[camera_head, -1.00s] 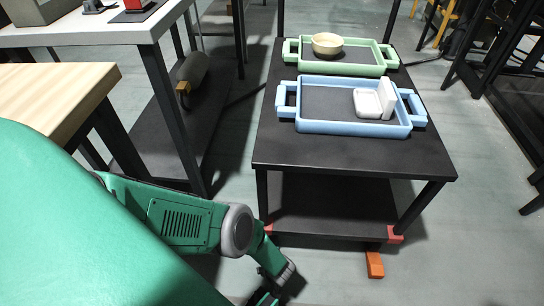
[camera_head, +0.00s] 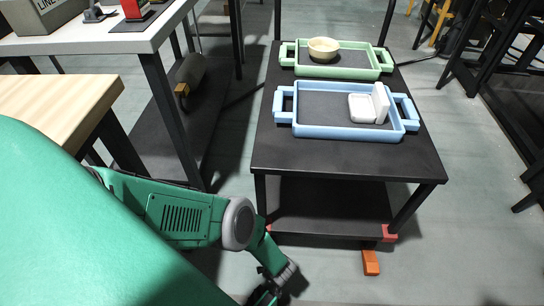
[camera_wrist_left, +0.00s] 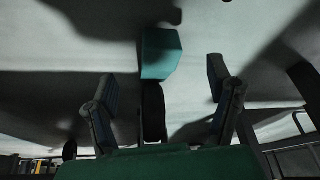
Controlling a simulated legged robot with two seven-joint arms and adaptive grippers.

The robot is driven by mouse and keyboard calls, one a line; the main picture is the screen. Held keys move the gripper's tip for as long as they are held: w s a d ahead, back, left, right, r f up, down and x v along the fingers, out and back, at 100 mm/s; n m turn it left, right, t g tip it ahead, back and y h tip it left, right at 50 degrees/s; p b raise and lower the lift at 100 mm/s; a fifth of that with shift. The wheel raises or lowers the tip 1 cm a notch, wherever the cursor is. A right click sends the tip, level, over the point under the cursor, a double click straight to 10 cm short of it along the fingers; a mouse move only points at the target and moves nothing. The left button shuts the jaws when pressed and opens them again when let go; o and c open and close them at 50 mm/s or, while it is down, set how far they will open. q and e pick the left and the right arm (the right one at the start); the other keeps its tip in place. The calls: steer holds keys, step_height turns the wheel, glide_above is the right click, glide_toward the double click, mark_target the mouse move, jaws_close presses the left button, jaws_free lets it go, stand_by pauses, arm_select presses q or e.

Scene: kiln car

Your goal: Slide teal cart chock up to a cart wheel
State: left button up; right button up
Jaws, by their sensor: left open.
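In the left wrist view a teal chock (camera_wrist_left: 160,53) sits on the pale floor, between and just beyond my open fingertips. A dark wheel (camera_wrist_left: 153,112) appears directly below the chock in that picture; I cannot tell whether they touch. My left gripper (camera_wrist_left: 161,78) is open, with one finger on each side and nothing clasped. In the head view my left gripper (camera_head: 266,294) is low at the bottom edge, near the floor, left of the black cart's front (camera_head: 340,172). The teal chock is not visible there. My right gripper is not in view.
The cart carries a blue tray (camera_head: 350,132) with a white piece (camera_head: 368,107) and a green tray (camera_head: 335,71) with a cream bowl (camera_head: 323,49). An orange block (camera_head: 371,263) lies on the floor near the cart's front right. A wooden table (camera_head: 50,105) stands left.

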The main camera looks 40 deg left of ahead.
arm_select(q)
steer(key=shift+s+d+r+p, duration=0.1)
steer(key=shift+d+r+p, duration=0.1)
steer(key=shift+r+p, duration=0.35)
steer(key=shift+d+r, duration=0.1)
steer(key=shift+r, duration=0.1)
steer(key=v, duration=1.1)
steer(key=shift+r, duration=0.3)
steer(key=shift+s, duration=0.1)
steer(key=a+r+m+h+p, duration=0.25)
steer(key=r+m+p, duration=0.35)
steer(key=r, duration=1.1)
steer(key=s+a+r+m+g+p, duration=0.1)
steer(key=s+a+r+m+p, duration=0.1)
steer(key=s+r, duration=0.3)
steer(key=s+a+r+m+p, duration=0.3)
steer(key=s+a+r, duration=0.2)
steer(key=r, duration=0.9)
steer(key=shift+s+a+r+g+h, duration=0.2)
steer(key=shift+a+g+h, duration=0.1)
steer(key=shift+g+h, duration=0.15)
